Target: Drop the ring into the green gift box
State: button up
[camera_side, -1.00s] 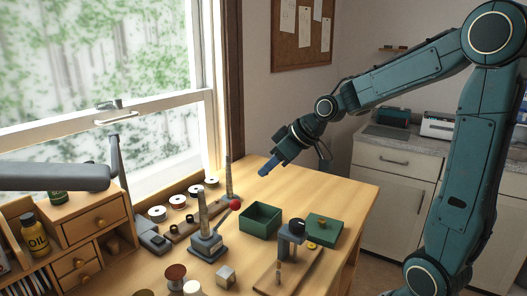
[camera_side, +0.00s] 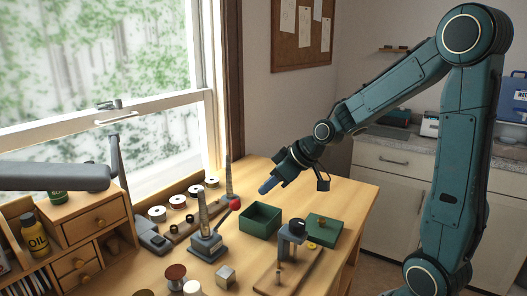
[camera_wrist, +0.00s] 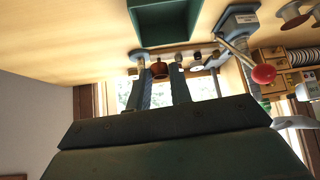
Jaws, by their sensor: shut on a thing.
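The green gift box (camera_side: 255,228) stands open and upright on the wooden bench; its lid (camera_side: 326,232) lies separately to its right. The box (camera_wrist: 163,37) also shows at the top of the wrist view. My gripper (camera_side: 264,190) hangs tilted above and behind the box, clear of its rim. In the wrist view its two fingers (camera_wrist: 161,66) point toward the row behind the box. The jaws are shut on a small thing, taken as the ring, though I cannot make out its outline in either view.
A grey stand with a tapered rod (camera_side: 207,240) and a red-ball lever (camera_side: 235,205) stands left of the box. Several spools (camera_side: 177,201) line the window side. A grey clamp (camera_side: 291,240) stands front right of the box. The bench right of the lid is clear.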

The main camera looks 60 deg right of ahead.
jog(key=o, duration=0.9)
jog(key=shift+o, duration=0.2)
jog(key=shift+r, duration=0.1)
jog(key=v, duration=1.3)
jog(key=shift+s+r, duration=0.15)
jog(key=shift+s, duration=0.2)
jog(key=s+a+f+m+g+h, duration=0.1)
jog(key=s+a+f+m+g, duration=0.1)
jog(key=s+a, duration=0.8)
jog(key=shift+s+f, duration=0.8)
jog(key=shift+f, duration=0.1)
